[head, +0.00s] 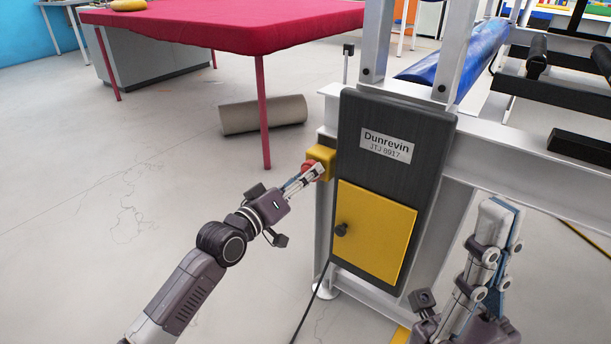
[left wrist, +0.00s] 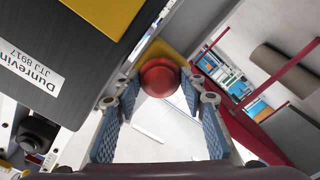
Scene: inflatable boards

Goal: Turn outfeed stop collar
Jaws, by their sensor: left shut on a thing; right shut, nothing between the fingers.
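The red round collar (left wrist: 160,77) sits on a small yellow box (head: 322,158) at the side of the dark machine cabinet. In the head view only a bit of its red (head: 308,166) shows past my fingers. My left gripper (head: 316,172) reaches in from the left. In the left wrist view its fingertips (left wrist: 163,82) are on either side of the collar, shut on it. My right gripper (head: 500,208) is shut and empty, pointing up in front of the frame at lower right, apart from the collar.
The dark cabinet (head: 357,120), labelled Dunrevin, has a yellow door (head: 375,232) with a black knob. A white frame beam (head: 530,178) runs right. A black cable hangs below. Floor at left is clear.

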